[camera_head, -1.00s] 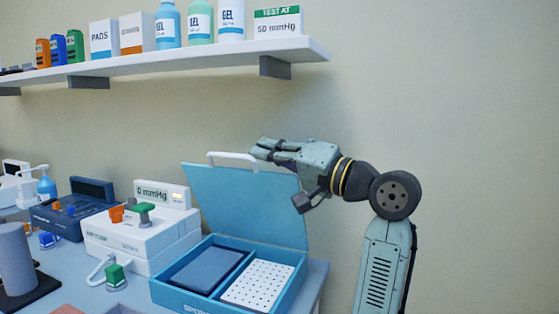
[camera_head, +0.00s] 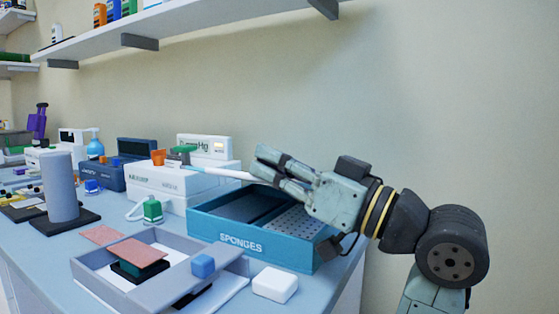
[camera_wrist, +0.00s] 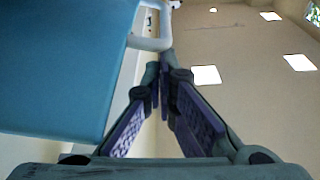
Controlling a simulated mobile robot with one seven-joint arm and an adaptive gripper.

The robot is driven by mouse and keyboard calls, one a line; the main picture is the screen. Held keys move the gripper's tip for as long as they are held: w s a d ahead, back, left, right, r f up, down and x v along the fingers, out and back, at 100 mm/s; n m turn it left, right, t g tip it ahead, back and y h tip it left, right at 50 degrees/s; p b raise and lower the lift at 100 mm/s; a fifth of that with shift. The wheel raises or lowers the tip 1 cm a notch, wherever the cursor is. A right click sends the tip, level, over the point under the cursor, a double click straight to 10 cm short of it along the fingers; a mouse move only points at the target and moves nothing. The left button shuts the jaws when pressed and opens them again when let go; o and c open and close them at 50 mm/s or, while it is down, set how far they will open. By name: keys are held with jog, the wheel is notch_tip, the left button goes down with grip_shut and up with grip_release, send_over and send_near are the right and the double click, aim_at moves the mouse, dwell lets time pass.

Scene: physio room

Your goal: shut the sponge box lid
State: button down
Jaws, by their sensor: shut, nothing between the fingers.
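The teal sponge box (camera_head: 240,243), marked SPONGES, sits on the bench. Its dark pad and white perforated insert show inside, in shade. The lid is part-way down over the box: in the head view it is only a thin pale strip (camera_head: 228,173), seen almost edge-on. In the wrist view the blue lid panel (camera_wrist: 60,70) fills the upper left, with its white handle (camera_wrist: 150,42) at the edge. My gripper (camera_head: 260,163) is shut and empty, its fingertips at the lid's edge above the box. In the wrist view the fingertips (camera_wrist: 160,70) are close by the handle; contact is unclear.
A grey tray (camera_head: 92,278) with pads stands in front of the box, beside a white block (camera_head: 275,284). White pressure devices (camera_head: 165,183) stand behind left. A shelf (camera_head: 190,30) runs along the wall above. The right side beyond the bench is clear.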

jog(key=shift+s+a+f+n+b, duration=0.15)
jog(key=shift+f+n+b, duration=0.1)
jog(key=shift+f, duration=0.15)
jog(key=shift+s+a+f+n+b, duration=0.15)
jog(key=shift+f+n+b, duration=0.1)
jog(key=shift+f, duration=0.15)
jog(key=shift+d, duration=0.1)
jog(key=shift+d+f, duration=0.1)
jog(key=shift+d, duration=0.05)
